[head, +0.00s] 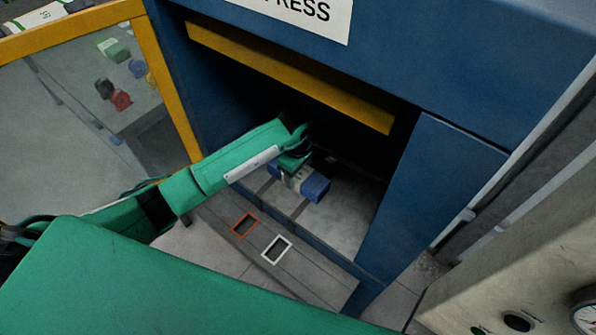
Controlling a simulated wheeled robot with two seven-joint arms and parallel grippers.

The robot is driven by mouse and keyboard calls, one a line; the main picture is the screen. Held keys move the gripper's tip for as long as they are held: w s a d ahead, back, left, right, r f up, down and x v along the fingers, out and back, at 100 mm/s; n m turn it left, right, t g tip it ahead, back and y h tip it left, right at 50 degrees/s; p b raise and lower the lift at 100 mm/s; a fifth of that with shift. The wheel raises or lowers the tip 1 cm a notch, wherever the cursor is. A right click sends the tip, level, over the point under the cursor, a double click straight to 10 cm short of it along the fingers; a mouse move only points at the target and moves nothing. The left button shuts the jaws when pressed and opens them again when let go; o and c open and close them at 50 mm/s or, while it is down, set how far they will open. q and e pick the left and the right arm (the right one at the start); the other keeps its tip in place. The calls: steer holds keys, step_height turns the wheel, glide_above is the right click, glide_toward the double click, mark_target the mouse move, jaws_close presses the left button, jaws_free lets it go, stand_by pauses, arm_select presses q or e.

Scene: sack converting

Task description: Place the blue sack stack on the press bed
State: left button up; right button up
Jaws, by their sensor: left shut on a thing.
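The blue sack stack (315,187) is inside the press opening, just above or on the grey press bed (343,225); I cannot tell whether it touches the bed. A pale band crosses its middle. My left arm reaches into the press from the left, and my left gripper (291,178) is shut on the stack from above. The arm hides part of the stack's left side. The blue press frame (430,75) carries a sign ending in "PRESS". My right gripper is not in view.
A yellow bar (290,75) spans the opening above my arm. A yellow-framed clear panel (165,85) stands open at left. A ledge with an orange frame (245,225) and a white frame (276,249) lies before the bed. A grey panel with a gauge (588,316) stands at right.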

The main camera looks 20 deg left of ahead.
arm_select(q)
steer(key=shift+f, duration=0.15)
steer(key=o, duration=1.1)
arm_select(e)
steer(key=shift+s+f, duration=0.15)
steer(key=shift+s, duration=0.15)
arm_select(q)
steer(key=shift+o, duration=0.2)
steer(key=shift+r, duration=0.6)
step_height(320, 180, up, 11)
steer(key=b, duration=0.3)
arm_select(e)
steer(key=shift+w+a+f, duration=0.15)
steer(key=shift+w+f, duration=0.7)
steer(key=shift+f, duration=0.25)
arm_select(q)
steer(key=shift+r, duration=0.1)
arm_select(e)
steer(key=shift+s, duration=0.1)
